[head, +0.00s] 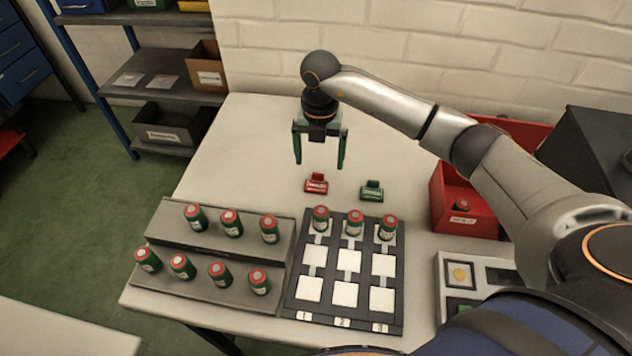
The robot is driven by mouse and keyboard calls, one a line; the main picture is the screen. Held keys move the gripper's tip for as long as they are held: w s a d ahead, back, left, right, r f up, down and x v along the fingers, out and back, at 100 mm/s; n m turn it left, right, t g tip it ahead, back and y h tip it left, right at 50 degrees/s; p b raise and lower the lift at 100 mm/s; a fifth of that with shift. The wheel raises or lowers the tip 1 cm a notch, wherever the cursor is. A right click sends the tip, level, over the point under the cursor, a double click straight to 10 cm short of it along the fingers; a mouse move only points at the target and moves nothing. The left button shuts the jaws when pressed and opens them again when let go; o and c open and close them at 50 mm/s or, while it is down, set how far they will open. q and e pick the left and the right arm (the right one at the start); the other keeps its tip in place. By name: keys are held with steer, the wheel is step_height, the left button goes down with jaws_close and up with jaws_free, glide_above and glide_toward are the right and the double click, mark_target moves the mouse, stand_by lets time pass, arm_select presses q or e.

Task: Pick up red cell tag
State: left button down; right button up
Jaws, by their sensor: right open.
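A small red tag (316,184) stands on the white table, behind the dark board with white squares. My right gripper (319,164) is above it, pointing down with its two green fingers apart and nothing between them. The fingertips appear a little above and behind the tag, not touching it. A similar green tag (371,190) stands just to the right of the red one. My left gripper is not in view.
Green cylinders with red tops stand on a grey stepped rack (215,290) and along the back row of the dark board (392,327). A red bin (446,205) is at the right, near a tray (441,268). The table behind the rack is clear.

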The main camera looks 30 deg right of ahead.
mark_target(318, 175)
steer(key=shift+a+f, duration=0.15)
steer(key=shift+f, duration=2.65)
steer(key=shift+c, duration=0.2)
steer(key=c, duration=1.3)
steer(key=shift+r, duration=0.1)
steer(key=shift+c, duration=0.2)
steer(key=shift+w+r, duration=0.1)
steer(key=shift+r, duration=0.35)
step_height(318, 175, up, 2)
steer(key=shift+r+p, duration=0.25)
steer(key=shift+p, duration=0.05)
steer(key=s+a+r, duration=0.2)
steer(key=s+r, duration=0.7)
steer(key=s, duration=0.5)
steer(key=shift+a+r+b, duration=0.15)
steer(key=shift+r+b, duration=0.1)
steer(key=shift+b, duration=0.1)
